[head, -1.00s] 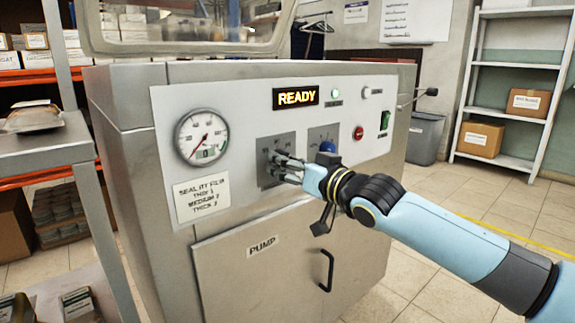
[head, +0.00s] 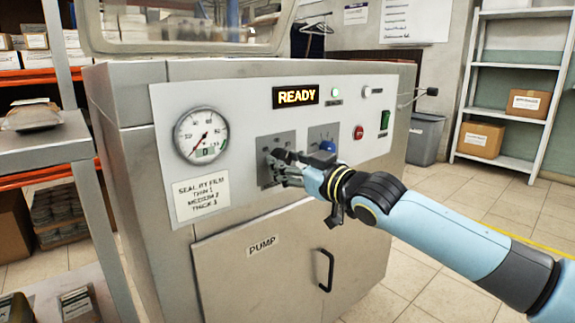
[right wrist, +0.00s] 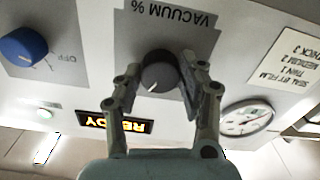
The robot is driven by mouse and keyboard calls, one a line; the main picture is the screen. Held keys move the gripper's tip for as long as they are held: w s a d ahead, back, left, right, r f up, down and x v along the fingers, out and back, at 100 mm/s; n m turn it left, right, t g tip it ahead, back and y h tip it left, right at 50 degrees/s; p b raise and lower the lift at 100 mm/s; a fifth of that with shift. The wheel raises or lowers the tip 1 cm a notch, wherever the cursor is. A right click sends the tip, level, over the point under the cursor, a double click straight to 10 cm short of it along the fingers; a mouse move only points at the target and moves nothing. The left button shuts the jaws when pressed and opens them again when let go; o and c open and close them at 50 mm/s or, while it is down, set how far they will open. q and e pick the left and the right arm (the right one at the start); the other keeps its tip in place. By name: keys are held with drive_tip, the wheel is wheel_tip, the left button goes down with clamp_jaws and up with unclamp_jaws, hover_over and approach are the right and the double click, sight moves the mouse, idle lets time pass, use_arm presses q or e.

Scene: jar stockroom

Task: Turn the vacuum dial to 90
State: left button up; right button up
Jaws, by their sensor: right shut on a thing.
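The vacuum dial (right wrist: 160,72) is a dark round knob on a grey plate labelled "VACUUM %" in the right wrist view, which is upside down. Its white pointer line points down and slightly left in that picture. My right gripper (right wrist: 156,82) has one finger on each side of the knob and is shut on it. In the head view my right gripper (head: 272,167) is at the grey vacuum plate (head: 270,146) and hides the dial and most of its scale. My left gripper is not in view.
The machine's front panel also has a round gauge (head: 201,135), a lit "READY" display (head: 295,96), a blue knob (head: 327,147) close right of my gripper, a red button (head: 359,132) and a green switch (head: 385,120). A handle (head: 327,270) sticks out below.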

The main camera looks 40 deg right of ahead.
drive_tip(key=shift+f+n, duration=0.15)
drive_tip(key=shift+n, duration=1.05)
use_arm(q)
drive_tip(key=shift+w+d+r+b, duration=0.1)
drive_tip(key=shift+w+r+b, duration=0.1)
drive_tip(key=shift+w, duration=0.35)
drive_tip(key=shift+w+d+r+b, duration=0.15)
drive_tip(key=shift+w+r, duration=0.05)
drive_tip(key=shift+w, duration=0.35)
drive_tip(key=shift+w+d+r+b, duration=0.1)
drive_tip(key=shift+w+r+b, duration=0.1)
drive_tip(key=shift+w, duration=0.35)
use_arm(e)
drive_tip(key=shift+n, duration=1.4)
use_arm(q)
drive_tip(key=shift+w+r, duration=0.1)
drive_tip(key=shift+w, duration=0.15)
use_arm(e)
drive_tip(key=o, duration=1.1)
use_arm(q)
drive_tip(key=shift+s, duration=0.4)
use_arm(e)
drive_tip(key=shift+o, duration=0.4)
drive_tip(key=shift+s, duration=0.1)
